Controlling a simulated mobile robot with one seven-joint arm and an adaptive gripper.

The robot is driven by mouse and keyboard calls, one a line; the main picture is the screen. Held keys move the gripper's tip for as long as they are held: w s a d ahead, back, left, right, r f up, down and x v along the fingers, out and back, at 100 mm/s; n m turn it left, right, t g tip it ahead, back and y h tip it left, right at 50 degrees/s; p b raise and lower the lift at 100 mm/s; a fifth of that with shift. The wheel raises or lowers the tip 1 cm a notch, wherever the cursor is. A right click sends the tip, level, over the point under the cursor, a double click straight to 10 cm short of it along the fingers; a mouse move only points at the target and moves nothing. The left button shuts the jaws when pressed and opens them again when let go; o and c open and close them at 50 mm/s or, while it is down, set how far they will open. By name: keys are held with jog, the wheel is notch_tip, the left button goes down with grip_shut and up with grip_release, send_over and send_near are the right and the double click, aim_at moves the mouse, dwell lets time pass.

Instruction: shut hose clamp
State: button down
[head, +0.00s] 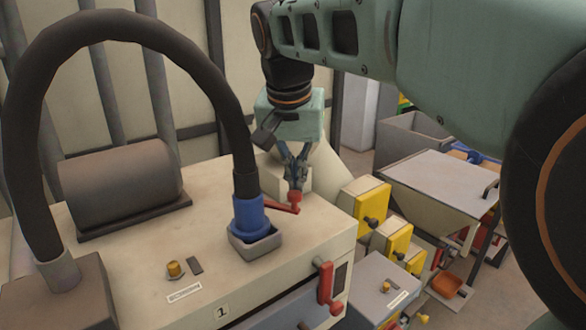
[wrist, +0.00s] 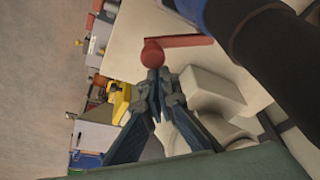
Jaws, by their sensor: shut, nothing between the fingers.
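The hose clamp's red lever (head: 283,207) lies at the base of the black hose (head: 240,130), by the blue collar (head: 249,214) on top of the cream machine. Its upright red knob (head: 295,197) stands at the lever's right end. My gripper (head: 296,186) is shut and empty, pointing down with its tips at the knob; I cannot tell whether they touch it. In the wrist view the tips (wrist: 153,72) are together just below the round knob (wrist: 153,52). The red lever (wrist: 185,41) runs from the knob toward the blue collar (wrist: 188,8).
A dark cylindrical motor (head: 118,180) sits at the left on the machine top. A brass knob (head: 175,269) is near its front, and a red handle (head: 326,284) is on the front face. Yellow-fronted units (head: 372,203) and a hopper (head: 440,180) stand at the right.

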aim_at(291, 196)
jog(key=shift+s+a+m+g+h, duration=0.25)
jog(key=shift+s+m, duration=0.45)
jog(key=shift+m, duration=0.4)
jog(key=shift+s+a+m+g+h, duration=0.15)
jog(key=shift+s+m+h, duration=0.2)
jog(key=shift+s+m, duration=0.55)
jog(key=shift+s+a+m, duration=0.1)
jog(key=shift+a+m, duration=0.1)
jog(key=shift+m, duration=0.2)
